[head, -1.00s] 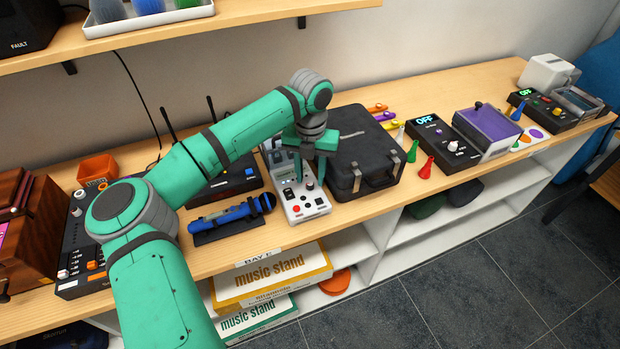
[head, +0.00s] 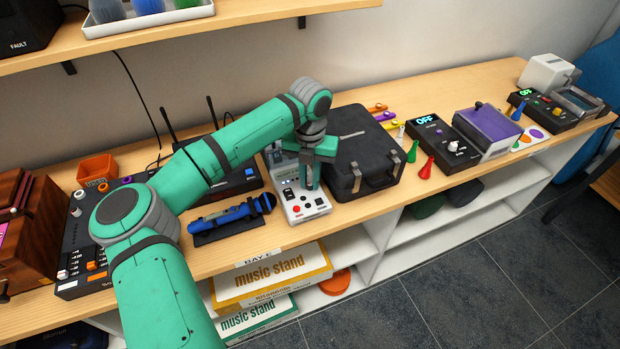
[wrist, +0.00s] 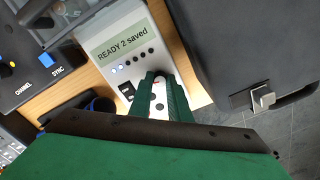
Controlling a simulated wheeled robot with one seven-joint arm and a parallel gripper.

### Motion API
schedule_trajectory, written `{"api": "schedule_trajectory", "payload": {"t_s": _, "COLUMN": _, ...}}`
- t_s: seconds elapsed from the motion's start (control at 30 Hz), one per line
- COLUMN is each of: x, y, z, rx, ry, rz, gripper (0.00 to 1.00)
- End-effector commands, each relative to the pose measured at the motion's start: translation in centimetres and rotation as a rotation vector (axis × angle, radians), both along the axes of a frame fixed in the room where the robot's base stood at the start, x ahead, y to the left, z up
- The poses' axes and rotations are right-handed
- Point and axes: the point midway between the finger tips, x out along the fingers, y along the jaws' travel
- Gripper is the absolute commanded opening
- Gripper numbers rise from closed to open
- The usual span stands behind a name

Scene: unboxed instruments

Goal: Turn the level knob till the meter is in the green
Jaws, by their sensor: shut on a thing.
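A pale grey instrument (head: 299,212) stands on the bench with red, white and dark controls on its front face. Its screen (wrist: 123,40) reads "READY 2 saved" in the wrist view. Below the screen is a row of small lights (wrist: 133,60), the left ones lit pale and the others dark. I see no green zone or needle. My gripper (head: 310,187) is over the face, its fingers also showing in the wrist view (wrist: 161,93). They are shut on a dark knob (wrist: 159,76) with a red mark. The fingers hide part of the knob, and no label is legible.
A black case (head: 362,150) stands close on the right of the instrument. A blue handheld device (head: 228,217) lies in a dark cradle to its left. A black box with antennas (head: 238,182) is behind that. A red peg (head: 426,168) stands beyond the case.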

Motion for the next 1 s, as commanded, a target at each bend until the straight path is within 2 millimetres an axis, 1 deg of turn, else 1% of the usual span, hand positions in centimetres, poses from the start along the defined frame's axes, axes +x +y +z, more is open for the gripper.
{"api": "schedule_trajectory", "payload": {"t_s": 0.27, "x": 0.03, "y": 0.08, "z": 0.09, "rx": 0.002, "ry": 0.000, "rz": -0.144, "gripper": 0.00}}
{"api": "schedule_trajectory", "payload": {"t_s": 0.7, "x": 0.04, "y": 0.05, "z": 0.12, "rx": 0.002, "ry": -0.001, "rz": -0.509, "gripper": 0.00}}
{"api": "schedule_trajectory", "payload": {"t_s": 1.0, "x": 0.04, "y": 0.02, "z": 0.11, "rx": 0.001, "ry": -0.001, "rz": -0.686, "gripper": 0.00}}
